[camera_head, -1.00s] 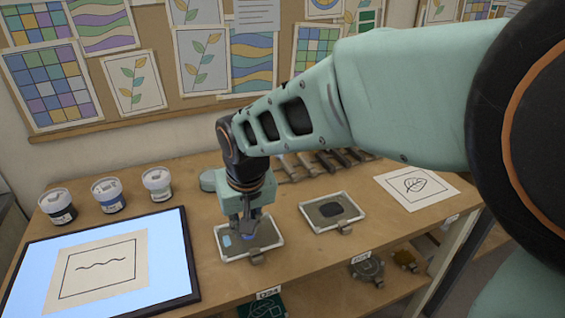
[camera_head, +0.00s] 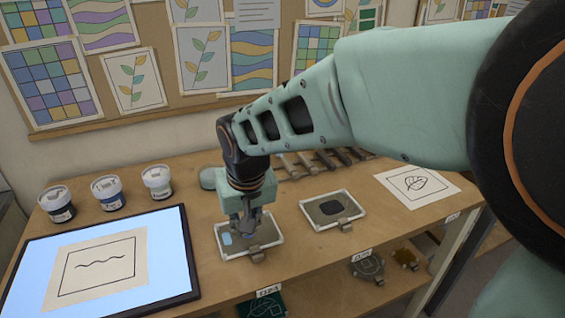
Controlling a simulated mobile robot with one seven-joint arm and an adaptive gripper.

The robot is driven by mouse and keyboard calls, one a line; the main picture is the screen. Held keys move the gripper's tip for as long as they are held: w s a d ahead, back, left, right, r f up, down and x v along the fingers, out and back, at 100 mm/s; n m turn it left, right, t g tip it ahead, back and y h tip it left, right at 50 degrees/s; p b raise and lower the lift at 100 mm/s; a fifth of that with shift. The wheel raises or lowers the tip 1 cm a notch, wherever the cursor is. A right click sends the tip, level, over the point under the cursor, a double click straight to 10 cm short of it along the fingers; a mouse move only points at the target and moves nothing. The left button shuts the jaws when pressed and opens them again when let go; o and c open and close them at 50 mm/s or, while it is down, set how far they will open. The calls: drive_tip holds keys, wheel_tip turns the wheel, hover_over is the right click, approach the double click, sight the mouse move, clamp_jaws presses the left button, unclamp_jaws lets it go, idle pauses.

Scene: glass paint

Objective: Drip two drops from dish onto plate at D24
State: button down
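My gripper (camera_head: 248,227) points down just over the left framed tray (camera_head: 226,254) on the table. Its fingers look close together, but whether they hold anything is too small to tell. The tray has a grey surface with a light blue patch (camera_head: 226,239) at its left; the gripper hides part of the tray. A second framed tray (camera_head: 352,217) with a dark patch (camera_head: 332,208) lies to the right. A D24 label (camera_head: 269,291) is at the table's front edge, with a dark green plate with pale lines (camera_head: 262,306) below it, cut off by the frame. I cannot tell which thing is the dish.
Three lidded jars (camera_head: 107,193) stand at the back left. A lit panel (camera_head: 165,272) with a wavy-line drawing fills the front left. Several dark tools (camera_head: 315,162) lie behind the trays. A leaf drawing (camera_head: 414,185) lies at the right. A grey item (camera_head: 367,267) sits on the lower shelf.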

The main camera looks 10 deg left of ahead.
idle(0.3)
drive_tip(key=shift+r+p, duration=0.8)
drive_tip(key=shift+r, duration=0.25)
drive_tip(key=shift+r, duration=0.15)
drive_tip(key=shift+r+p, duration=1.5)
drive_tip(key=shift+r, duration=0.45)
drive_tip(key=shift+f, duration=0.15)
